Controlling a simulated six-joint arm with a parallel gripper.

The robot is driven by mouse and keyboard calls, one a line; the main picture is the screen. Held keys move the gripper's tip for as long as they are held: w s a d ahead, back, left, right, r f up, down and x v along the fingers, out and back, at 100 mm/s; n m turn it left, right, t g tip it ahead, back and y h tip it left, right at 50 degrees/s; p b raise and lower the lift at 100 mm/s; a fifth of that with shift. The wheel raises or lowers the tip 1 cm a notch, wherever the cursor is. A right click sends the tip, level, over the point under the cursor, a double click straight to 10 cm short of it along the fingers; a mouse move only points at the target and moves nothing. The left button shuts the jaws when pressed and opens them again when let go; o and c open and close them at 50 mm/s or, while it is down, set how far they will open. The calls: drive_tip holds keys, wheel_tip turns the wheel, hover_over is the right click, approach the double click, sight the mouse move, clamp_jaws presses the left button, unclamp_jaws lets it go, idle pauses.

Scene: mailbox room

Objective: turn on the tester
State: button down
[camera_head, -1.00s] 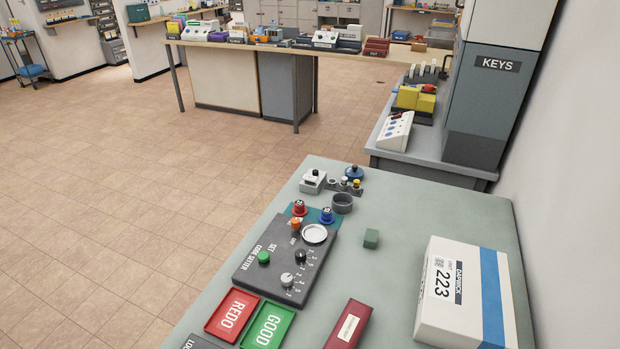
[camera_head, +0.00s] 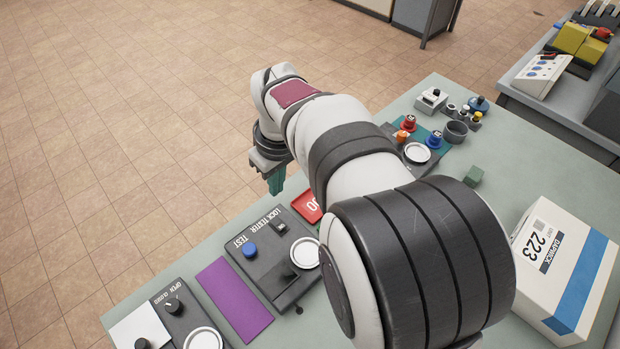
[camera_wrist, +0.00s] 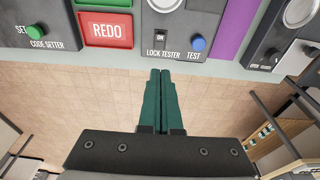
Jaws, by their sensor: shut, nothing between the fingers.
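The lock tester is a dark grey panel (camera_head: 262,268) on the table, left of my arm in the head view. It carries a blue TEST button (camera_head: 249,250), a small switch (camera_head: 280,226) and a round white dish (camera_head: 305,252). In the wrist view the switch (camera_wrist: 160,38) shows the word ON, left of the blue button (camera_wrist: 198,43). My gripper (camera_head: 276,184) has teal fingers and is shut and empty. In the wrist view its fingertips (camera_wrist: 161,74) appear just short of the panel's edge, in line with the switch, not visibly touching it.
A red REDO tray (camera_wrist: 105,30) and the code setter (camera_wrist: 42,22) lie left of the tester in the wrist view. A purple mat (camera_head: 232,299) and an open/closed panel (camera_head: 170,308) lie on its other side. A white 223 box (camera_head: 575,265) stands at right. Floor lies beyond the table edge.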

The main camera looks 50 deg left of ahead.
hover_over(282, 227)
drive_tip(key=f, duration=0.6)
drive_tip(key=a+f, duration=0.1)
drive_tip(key=f, duration=0.2)
drive_tip(key=shift+f, duration=0.25)
drive_tip(key=f, duration=0.1)
drive_tip(key=d+f, duration=0.1)
drive_tip(key=f, duration=0.1)
drive_tip(key=shift+f, duration=0.25)
drive_tip(key=shift+d+f, duration=0.1)
drive_tip(key=shift+f, duration=0.25)
drive_tip(key=shift+d+f, duration=0.25)
drive_tip(key=shift+f, duration=0.1)
drive_tip(key=shift+a, duration=0.1)
drive_tip(key=shift+a+r, duration=0.35)
drive_tip(key=shift+a, duration=0.35)
